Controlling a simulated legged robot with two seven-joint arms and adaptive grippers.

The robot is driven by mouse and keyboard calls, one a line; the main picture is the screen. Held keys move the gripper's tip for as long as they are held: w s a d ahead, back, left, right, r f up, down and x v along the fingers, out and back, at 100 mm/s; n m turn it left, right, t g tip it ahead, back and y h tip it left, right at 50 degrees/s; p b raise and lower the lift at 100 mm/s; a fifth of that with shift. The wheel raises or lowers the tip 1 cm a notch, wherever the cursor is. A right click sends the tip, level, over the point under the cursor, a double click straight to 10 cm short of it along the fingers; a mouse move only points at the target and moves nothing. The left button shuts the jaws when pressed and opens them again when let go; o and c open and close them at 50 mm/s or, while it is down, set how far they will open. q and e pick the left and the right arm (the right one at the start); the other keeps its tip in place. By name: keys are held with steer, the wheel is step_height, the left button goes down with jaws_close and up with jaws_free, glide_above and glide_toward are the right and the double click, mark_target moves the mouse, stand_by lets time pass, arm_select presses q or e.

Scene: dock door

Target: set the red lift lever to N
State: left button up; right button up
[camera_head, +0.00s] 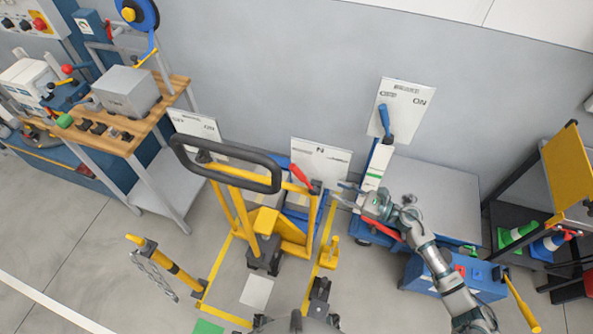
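The red lift lever (301,177) slants up to the left from a dark pivot, in front of a white plate (320,158) marked N. It stands beside the yellow truck frame (291,238) with its black loop handle (228,163). My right gripper (340,192) is just right of the lever's lower end, its fingers pointing left. The fingers look spread, with a gap between them and nothing held. I see no contact with the lever, though the small gap is hard to judge. My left gripper is not in view.
A blue lever (386,120) stands before an ON plate (407,98), behind my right arm. A grey-topped cart (440,200) and a blue toolbox (480,282) are at right. A wooden-topped bench (125,135) is at left.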

mark_target(302, 174)
steer(key=p+x, duration=0.2)
steer(key=x, duration=1.3)
steer(key=shift+w+d, duration=0.15)
steer(key=shift+w, duration=0.05)
steer(key=shift+w+a+f, duration=0.1)
steer(key=shift+w+a, duration=0.1)
steer(key=shift+a, duration=0.5)
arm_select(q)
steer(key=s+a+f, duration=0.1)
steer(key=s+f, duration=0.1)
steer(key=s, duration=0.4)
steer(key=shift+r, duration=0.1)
arm_select(e)
steer(key=shift+d, duration=0.2)
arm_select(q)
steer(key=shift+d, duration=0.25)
arm_select(e)
steer(key=shift+d, duration=0.2)
jaws_close()
